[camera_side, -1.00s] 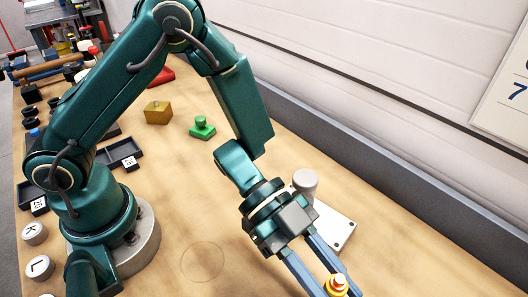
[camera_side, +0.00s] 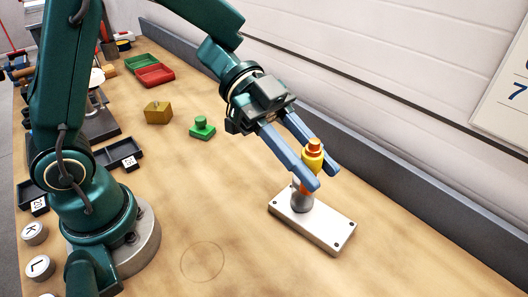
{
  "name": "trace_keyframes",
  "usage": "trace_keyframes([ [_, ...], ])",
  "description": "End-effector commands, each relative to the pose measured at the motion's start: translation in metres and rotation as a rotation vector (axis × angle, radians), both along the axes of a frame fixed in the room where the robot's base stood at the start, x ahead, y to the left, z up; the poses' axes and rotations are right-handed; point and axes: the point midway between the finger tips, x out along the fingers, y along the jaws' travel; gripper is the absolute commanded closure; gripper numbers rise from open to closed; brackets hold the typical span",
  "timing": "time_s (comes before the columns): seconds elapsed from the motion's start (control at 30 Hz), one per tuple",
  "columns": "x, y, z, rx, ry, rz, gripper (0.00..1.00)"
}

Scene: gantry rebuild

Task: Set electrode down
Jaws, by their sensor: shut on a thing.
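The electrode (camera_side: 312,157) is a yellow and orange piece with an orange top. My gripper (camera_side: 325,178) is shut on it, with one blue finger on each side, and holds it roughly upright. The electrode is above a short grey cylindrical post (camera_side: 301,200) that stands on a white rectangular plate (camera_side: 325,226) with holes near its corners. The electrode's lower end is partly hidden by the near finger, so I cannot tell whether it touches the post.
A green knobbed piece (camera_side: 202,128) and a brass-coloured block (camera_side: 158,112) stand further back. Red and green trays (camera_side: 155,75) lie behind them. A grey ledge (camera_side: 440,210) and wall bound the right side. The table around the thin drawn circle (camera_side: 203,262) is clear.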

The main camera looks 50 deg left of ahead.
Motion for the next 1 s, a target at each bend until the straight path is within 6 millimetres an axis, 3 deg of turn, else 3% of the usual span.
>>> trace_keyframes([
  [0.1,0.000,0.000,0.024,-0.002,-0.010,-0.002,1.00],
  [0.37,0.025,0.047,0.023,-0.002,-0.002,0.194,1.00],
  [0.7,0.049,0.140,0.023,0.000,-0.004,0.554,1.00],
  [1.0,0.048,0.200,0.022,0.002,-0.004,0.784,1.00],
])
